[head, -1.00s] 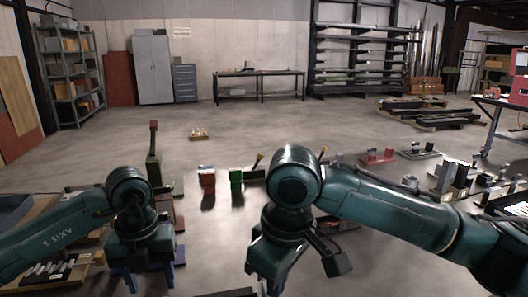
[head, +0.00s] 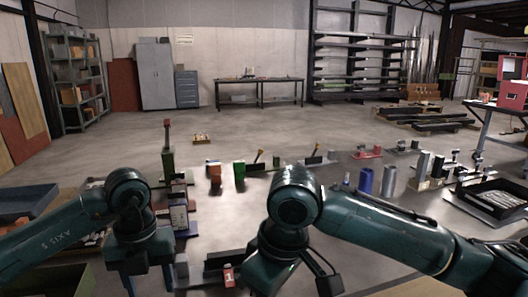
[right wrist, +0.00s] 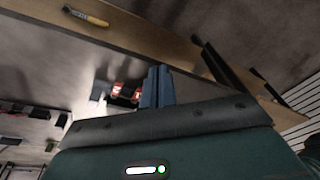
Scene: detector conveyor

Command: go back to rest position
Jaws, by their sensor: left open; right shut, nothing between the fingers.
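My left gripper (head: 149,283) hangs low at the left of the head view. Its two blue fingers are apart, with nothing seen between them. My right arm reaches in from the right, and its gripper hangs at the bottom middle, its fingertips out of the head view. In the right wrist view my right gripper (right wrist: 157,88) shows its two blue fingers together, with nothing held. A red block with a white label (head: 229,274) lies close to the left of my right gripper in the head view.
Orange (head: 214,174) and green (head: 239,171) blocks stand ahead, with a blue cylinder (head: 366,181) to the right. A black tray (head: 492,200) lies far right; a dark bin (head: 25,202) is at the left. Open floor lies beyond. A yellow-handled tool (right wrist: 86,16) shows in the right wrist view.

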